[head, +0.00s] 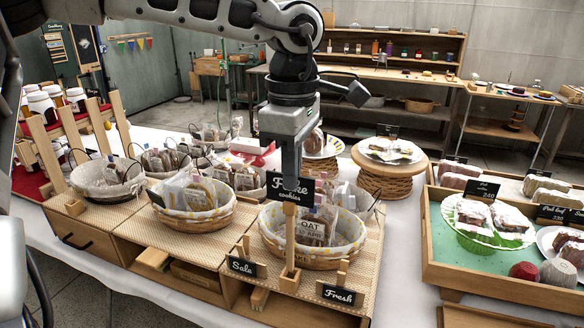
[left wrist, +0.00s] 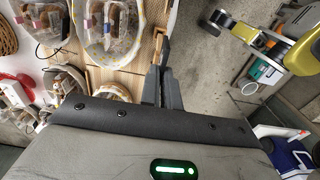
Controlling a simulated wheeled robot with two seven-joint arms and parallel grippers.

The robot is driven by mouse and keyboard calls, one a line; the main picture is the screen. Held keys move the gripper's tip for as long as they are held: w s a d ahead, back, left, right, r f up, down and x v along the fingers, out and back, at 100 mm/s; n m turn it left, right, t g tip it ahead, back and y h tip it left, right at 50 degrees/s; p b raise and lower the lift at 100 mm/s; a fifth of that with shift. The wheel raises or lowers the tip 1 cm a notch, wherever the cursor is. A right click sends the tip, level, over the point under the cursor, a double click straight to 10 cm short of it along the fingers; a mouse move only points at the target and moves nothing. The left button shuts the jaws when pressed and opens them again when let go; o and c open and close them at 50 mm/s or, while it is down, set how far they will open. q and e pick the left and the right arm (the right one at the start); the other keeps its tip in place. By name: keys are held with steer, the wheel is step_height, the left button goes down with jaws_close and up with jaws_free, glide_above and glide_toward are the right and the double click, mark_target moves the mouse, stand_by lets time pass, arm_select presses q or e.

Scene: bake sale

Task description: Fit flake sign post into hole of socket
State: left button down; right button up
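The flake sign has a black "Flake cookies" board (head: 290,190) on a thin wooden post (head: 290,238). It stands about upright at the front edge of the display. My left gripper (head: 291,178) points down, its fingers closed on the board's top and covering part of the lettering. The fingers also show in the left wrist view (left wrist: 161,88). The socket is a small wooden block (head: 290,281) directly below the post. The post's lower end meets the block's top; I cannot tell how deep it sits, and the hole is hidden. My right gripper is out of view.
A lined basket of bagged cookies (head: 322,258) stands right behind the post. The "Sale" sign (head: 242,266) and "Fresh" sign (head: 338,294) flank the socket closely. A green-lined tray (head: 470,273) with cakes lies to the right. Open floor shows beyond the front edge.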

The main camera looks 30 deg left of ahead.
mark_target(292, 202)
arm_select(q)
steer(key=shift+f, duration=0.25)
steer(key=shift+f+b, duration=0.9)
steer(key=shift+b, duration=0.05)
steer(key=shift+f+b, duration=0.7)
steer(key=shift+f, duration=0.1)
steer(key=shift+f+b, duration=0.55)
steer(key=shift+f, duration=0.1)
steer(key=c, duration=1.6)
jaws_free()
steer(key=shift+o, duration=0.2)
